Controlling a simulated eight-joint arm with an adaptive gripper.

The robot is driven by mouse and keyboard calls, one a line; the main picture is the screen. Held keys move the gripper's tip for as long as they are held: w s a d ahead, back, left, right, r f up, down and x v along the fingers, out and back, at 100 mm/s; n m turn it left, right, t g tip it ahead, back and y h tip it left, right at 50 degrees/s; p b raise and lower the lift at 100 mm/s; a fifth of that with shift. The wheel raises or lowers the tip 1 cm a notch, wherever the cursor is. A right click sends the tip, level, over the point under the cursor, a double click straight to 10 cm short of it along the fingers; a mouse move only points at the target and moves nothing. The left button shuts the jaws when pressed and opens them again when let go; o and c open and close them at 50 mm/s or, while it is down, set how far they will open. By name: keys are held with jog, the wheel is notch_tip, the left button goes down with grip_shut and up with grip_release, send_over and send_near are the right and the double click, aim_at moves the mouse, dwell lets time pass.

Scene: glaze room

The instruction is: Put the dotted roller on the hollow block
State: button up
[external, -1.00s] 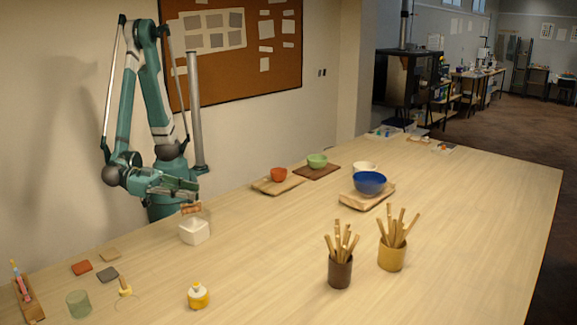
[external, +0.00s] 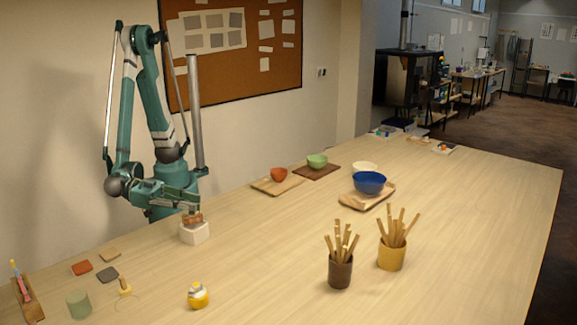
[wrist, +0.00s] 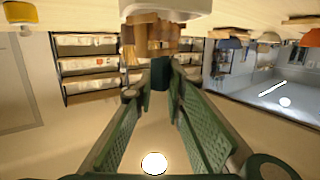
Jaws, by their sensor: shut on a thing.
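The dotted roller (external: 192,219) is a small orange-brown cylinder lying across the top of the hollow block; its dots are too small to make out. My gripper (external: 190,209) is shut on it from above. In the wrist view the roller (wrist: 150,36) is at the tips of my green fingers (wrist: 156,62). The hollow block (external: 195,235) is white and stands on the table below the roller, which hides its top opening. It also shows at the top of the wrist view (wrist: 165,8). I cannot tell whether the roller bears on the block.
Bowls on boards (external: 370,183) stand farther back. Two stick-filled pots (external: 340,271) stand right of centre.

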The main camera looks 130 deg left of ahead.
jog(key=shift+s+f+b, duration=0.15)
jog(key=shift+f+b, duration=0.25)
jog(key=shift+f, duration=0.15)
grip_shut()
jog(key=o, duration=0.9)
grip_release()
jog(key=shift+f, duration=0.1)
jog(key=shift+r, duration=0.3)
jog(key=shift+r+p, duration=0.45)
jog(key=shift+p, duration=0.25)
jog(key=shift+p+v, duration=0.6)
jog(key=shift+v, duration=5.3)
jog(key=shift+d, duration=0.15)
